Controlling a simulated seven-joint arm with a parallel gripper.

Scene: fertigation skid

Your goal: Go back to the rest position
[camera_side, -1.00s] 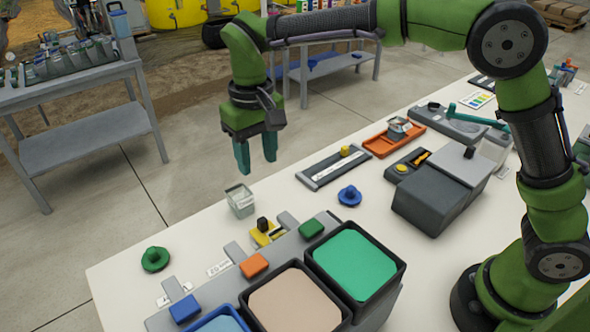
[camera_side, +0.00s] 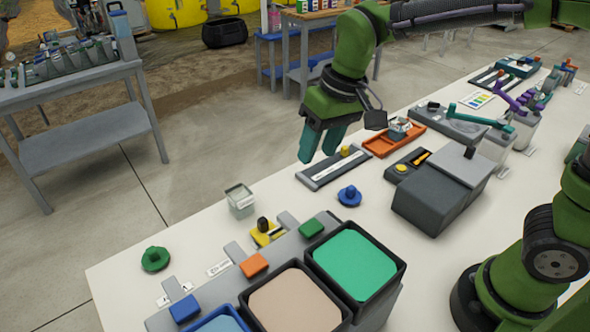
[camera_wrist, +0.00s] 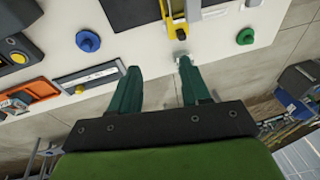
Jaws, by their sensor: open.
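My gripper (camera_side: 322,145) hangs in the air over the far edge of the white table (camera_side: 240,245), beyond the slotted grey bar with the yellow knob (camera_side: 345,151). Its two teal fingers are apart with nothing between them. In the wrist view my gripper (camera_wrist: 155,88) also shows open and empty, with the table above it in the picture and the concrete floor behind. A small clear container (camera_side: 240,203) stands upright on the table, apart from my gripper.
On the table are a blue knob (camera_side: 349,196), a green knob (camera_side: 155,259), an orange tray (camera_side: 380,146), a grey box device (camera_side: 435,200) and bins with green (camera_side: 354,262) and beige contents (camera_side: 295,302). A side table (camera_side: 80,140) stands at left.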

